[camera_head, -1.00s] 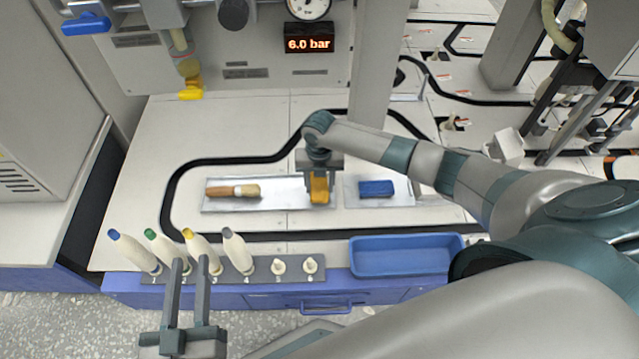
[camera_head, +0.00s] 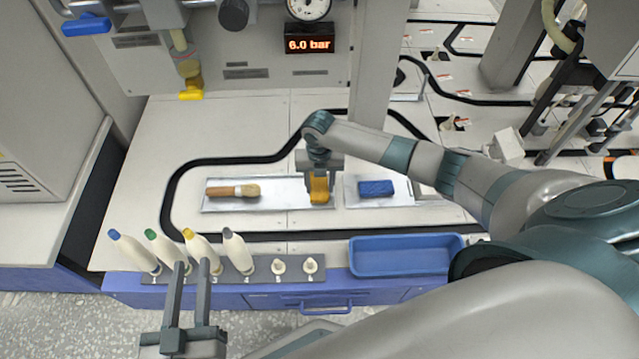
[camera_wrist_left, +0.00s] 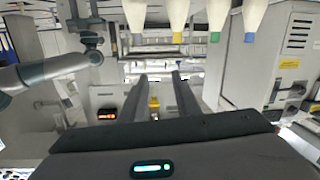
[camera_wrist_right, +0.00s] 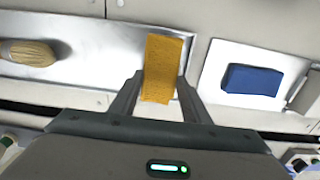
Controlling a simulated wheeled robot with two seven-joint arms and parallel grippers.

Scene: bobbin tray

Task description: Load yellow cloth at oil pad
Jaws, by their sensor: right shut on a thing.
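The yellow cloth (camera_head: 319,189) is a folded block at the right end of a long metal tray (camera_head: 283,200). My right gripper (camera_head: 319,198) points down over it and is shut on it. In the right wrist view the cloth (camera_wrist_right: 162,68) stands between the two fingers (camera_wrist_right: 158,92). I cannot tell whether it touches the tray. A blue cloth or sponge (camera_head: 376,188) lies on a smaller metal plate (camera_head: 405,199) to the right. No label shows which is the oil pad. My left gripper (camera_head: 190,265) is open and empty in front of the bottle rack.
A wooden brush (camera_head: 233,191) lies on the tray's left part. Several white bottles with coloured tips stand in a grey rack (camera_head: 262,276) at the front edge. An empty blue bin (camera_head: 406,256) is right of it. A gauge panel (camera_head: 309,44) reads 6.0 bar.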

